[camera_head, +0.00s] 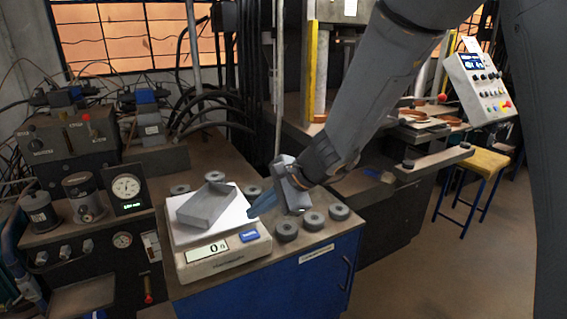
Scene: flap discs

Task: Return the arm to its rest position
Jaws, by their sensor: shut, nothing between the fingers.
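My arm reaches in from the upper right. My gripper (257,209), with blue fingers, is shut and empty. It is at the right edge of the scale and appears just above the bench; the exact height is hard to tell. The digital scale (222,262) reads 0 and carries a grey open tray (206,205), tilted in the picture, on its white plate. Dark round discs (287,231) lie along the bench's front right, below my gripper. More discs (180,189) lie behind the scale.
A blue cabinet (310,275) holds up the bench. A machine with gauges (126,187) stands at the left. A press with a yellow post (311,70), a control panel (482,85) and a yellow stool (484,162) are at the right. The floor at lower right is clear.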

